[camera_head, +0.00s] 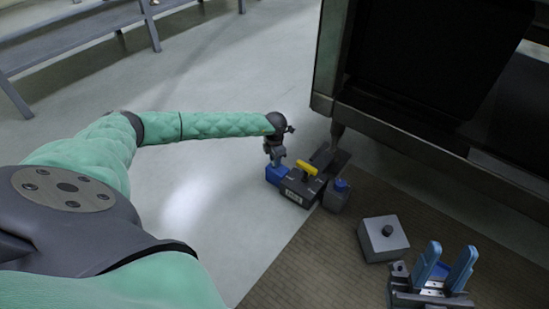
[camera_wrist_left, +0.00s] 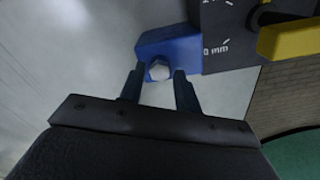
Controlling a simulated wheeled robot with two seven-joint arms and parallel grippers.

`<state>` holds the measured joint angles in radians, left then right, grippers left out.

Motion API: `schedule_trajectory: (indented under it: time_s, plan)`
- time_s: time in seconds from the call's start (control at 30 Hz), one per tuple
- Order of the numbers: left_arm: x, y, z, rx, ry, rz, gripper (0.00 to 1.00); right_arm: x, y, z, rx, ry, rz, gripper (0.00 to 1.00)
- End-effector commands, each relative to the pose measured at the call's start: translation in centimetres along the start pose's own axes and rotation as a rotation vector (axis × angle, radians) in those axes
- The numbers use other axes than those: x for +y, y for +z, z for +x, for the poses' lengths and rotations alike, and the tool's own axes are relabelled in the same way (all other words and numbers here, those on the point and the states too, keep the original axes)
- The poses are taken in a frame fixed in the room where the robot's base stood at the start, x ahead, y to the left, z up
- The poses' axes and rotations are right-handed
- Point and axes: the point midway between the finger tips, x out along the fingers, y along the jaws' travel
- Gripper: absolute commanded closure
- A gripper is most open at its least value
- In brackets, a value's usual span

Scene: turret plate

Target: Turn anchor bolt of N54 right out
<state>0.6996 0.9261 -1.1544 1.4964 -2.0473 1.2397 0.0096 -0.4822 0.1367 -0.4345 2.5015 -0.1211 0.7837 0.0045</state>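A dark block (camera_head: 296,190) with a yellow handle (camera_head: 307,167) and a white label stands on the floor; the label's text is too small to read. My left gripper (camera_head: 274,160) is at the lug. In the left wrist view its fingers (camera_wrist_left: 158,78) are open, one on each side of the bolt head; contact cannot be told. My right gripper (camera_head: 445,262) appears open, with blue fingers apart.
A dark cabinet (camera_head: 390,125) stands close behind the block. A small blue-and-grey item (camera_head: 337,195) sits just right of the block. A grey box with a dark knob (camera_head: 383,240) rests on the brown mat (camera_head: 310,262). Floor left of the block is clear.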

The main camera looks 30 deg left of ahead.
Motion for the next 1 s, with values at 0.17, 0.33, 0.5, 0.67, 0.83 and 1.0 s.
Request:
schedule_trajectory:
  time_s: [0.17,0.33,0.5,0.67,0.83,1.0]
  plan:
    - [0.03,0.01,-0.03,0.0,0.0,0.179,0.67,0.0,-0.03,0.16,0.003,0.0,0.0,0.67]
    - [0.01,-0.02,0.03,0.0,0.0,0.352,0.67,-0.01,-0.03,0.17,0.004,0.0,0.001,0.67]
    - [0.02,0.01,0.0,-0.001,0.0,0.49,0.67,0.0,-0.02,0.13,0.003,0.0,0.0,0.67]
    - [0.02,0.02,-0.02,-0.001,0.0,0.567,0.67,0.0,-0.01,0.08,0.002,0.0,0.0,0.67]
    - [0.01,0.01,-0.01,-0.001,0.0,0.594,0.67,0.0,-0.01,0.07,0.002,0.0,0.0,0.67]
    - [0.0,0.0,0.0,-0.001,0.0,0.594,0.67,0.0,-0.01,0.08,0.002,0.0,0.0,0.67]
